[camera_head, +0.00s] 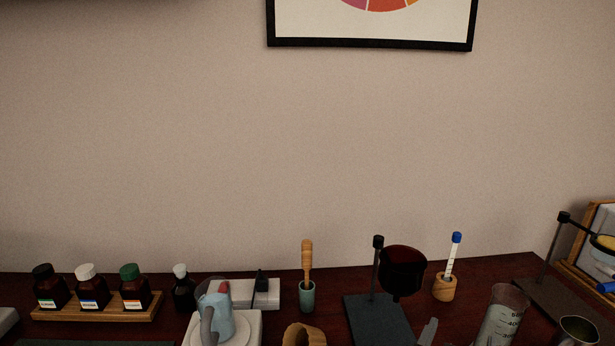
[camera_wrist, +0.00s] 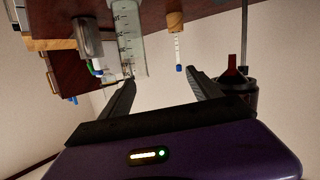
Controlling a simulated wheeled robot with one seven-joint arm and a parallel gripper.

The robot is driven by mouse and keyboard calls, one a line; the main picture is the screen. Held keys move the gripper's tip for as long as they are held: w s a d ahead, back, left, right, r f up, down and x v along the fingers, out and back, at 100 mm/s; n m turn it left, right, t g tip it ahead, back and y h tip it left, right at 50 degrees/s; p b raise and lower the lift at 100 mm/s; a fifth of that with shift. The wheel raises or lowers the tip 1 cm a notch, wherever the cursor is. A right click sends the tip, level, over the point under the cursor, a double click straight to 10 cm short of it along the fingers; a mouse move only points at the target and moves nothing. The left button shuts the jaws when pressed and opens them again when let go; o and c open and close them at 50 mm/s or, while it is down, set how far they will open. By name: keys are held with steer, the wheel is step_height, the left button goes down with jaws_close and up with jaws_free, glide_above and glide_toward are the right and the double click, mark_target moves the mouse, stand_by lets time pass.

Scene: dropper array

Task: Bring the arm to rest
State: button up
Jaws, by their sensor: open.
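My gripper (camera_wrist: 161,82) shows in the wrist view with its two dark fingers spread apart and nothing between them. Behind the fingers is the dark purple body (camera_wrist: 190,150) of my gripper with a small lit strip. The wrist picture is upside down, with the table at its top. The dark red round vessel (camera_wrist: 238,95) on its stand appears close by the right finger, and I cannot tell whether they touch. In the head view a small grey tip (camera_head: 428,332) shows at the bottom edge, perhaps a finger of mine; the rest of the arm is out of view.
Along the table stand a wooden rack (camera_head: 97,309) of dropper bottles, a blue-grey jug (camera_head: 216,315), a green cup (camera_head: 307,297) with a wooden-handled tool, a stand (camera_head: 377,322), a wooden holder (camera_head: 445,289), a measuring cylinder (camera_head: 503,318) and a metal cup (camera_head: 578,331). The space above is clear.

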steer(key=s+a+f+n+t+y, duration=0.5)
steer(key=s+a+f+n+y, duration=0.1)
steer(key=s+a+n+y, duration=0.25)
steer(key=s+d+f+m+g, duration=0.1)
steer(key=s+f, duration=0.1)
steer(key=s, duration=1.1)
steer(key=s+d+f+m+g+y, duration=0.1)
steer(key=s+f, duration=0.1)
steer(key=s, duration=1.1)
steer(key=shift+s+d, duration=0.15)
